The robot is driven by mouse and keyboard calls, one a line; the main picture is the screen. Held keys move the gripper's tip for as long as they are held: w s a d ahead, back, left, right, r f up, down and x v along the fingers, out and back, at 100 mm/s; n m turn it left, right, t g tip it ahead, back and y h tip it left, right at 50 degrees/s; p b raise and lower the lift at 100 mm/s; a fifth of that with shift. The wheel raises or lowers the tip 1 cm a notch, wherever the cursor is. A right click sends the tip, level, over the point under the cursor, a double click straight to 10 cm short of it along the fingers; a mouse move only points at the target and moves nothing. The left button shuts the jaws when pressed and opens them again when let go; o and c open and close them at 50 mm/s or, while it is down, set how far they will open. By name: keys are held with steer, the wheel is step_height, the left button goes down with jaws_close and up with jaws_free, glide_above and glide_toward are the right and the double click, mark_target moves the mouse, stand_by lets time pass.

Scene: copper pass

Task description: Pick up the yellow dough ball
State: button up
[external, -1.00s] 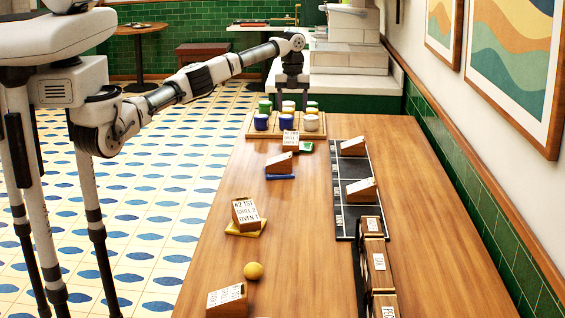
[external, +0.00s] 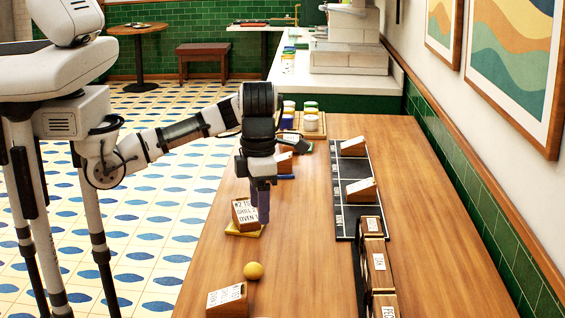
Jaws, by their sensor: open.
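The yellow dough ball (external: 253,271) rests on the wooden table near the front, just behind a wooden block with a written label (external: 228,300). My gripper (external: 260,212) points down over the table, farther back than the ball and apart from it. It is open, and I see nothing held in it. Its fingers appear beside another labelled wooden block (external: 243,214) with a yellow piece (external: 245,231) under it; I cannot tell whether they touch.
A black strip (external: 345,190) with labelled blocks and a row of wooden boxes (external: 376,260) line the table's right part. A tray of jars (external: 312,126) stands at the back, partly hidden by my arm. The table middle (external: 305,230) is clear.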

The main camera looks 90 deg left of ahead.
steer(key=s+f, duration=0.1)
steer(key=s, duration=0.1)
steer(key=p, duration=0.1)
glide_above(252, 264)
step_height(252, 264, down, 7)
steer(key=shift+w+f, duration=0.15)
steer(key=shift+f, duration=0.05)
steer(key=shift+f+p, duration=1.25)
steer(key=shift+f, duration=1.65)
steer(key=shift+c, duration=0.2)
steer(key=c, duration=1)
